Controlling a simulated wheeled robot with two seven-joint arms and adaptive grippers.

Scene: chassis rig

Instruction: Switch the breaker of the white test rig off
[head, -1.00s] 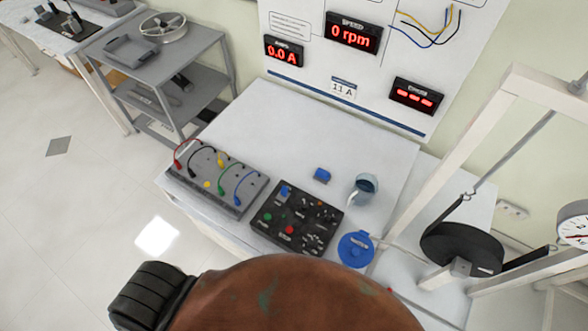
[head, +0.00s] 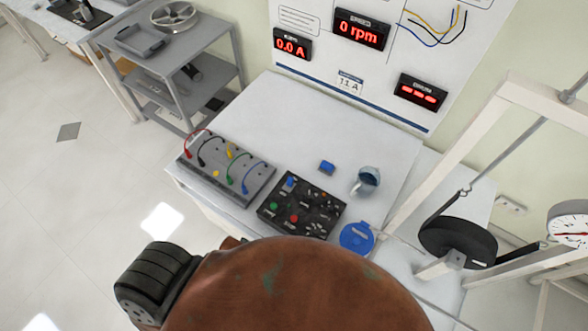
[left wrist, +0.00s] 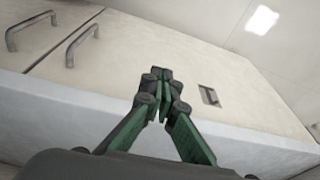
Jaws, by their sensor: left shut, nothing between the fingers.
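The white test rig is a white bench (head: 300,115) with a display panel behind it. On its front edge lies a black control box (head: 302,206) with a green button, a red button, a blue part and several small knobs. I cannot tell which part is the breaker or how it is set. In the left wrist view my left gripper (left wrist: 160,76) is shut and empty, in front of a pale cabinet front with handles (left wrist: 80,45). My right gripper is in neither view. A large brown rounded shape covers the bottom of the head view.
A grey terminal board (head: 226,168) with coloured leads lies left of the control box. A white frame with a black wheel (head: 458,242) stands at right.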

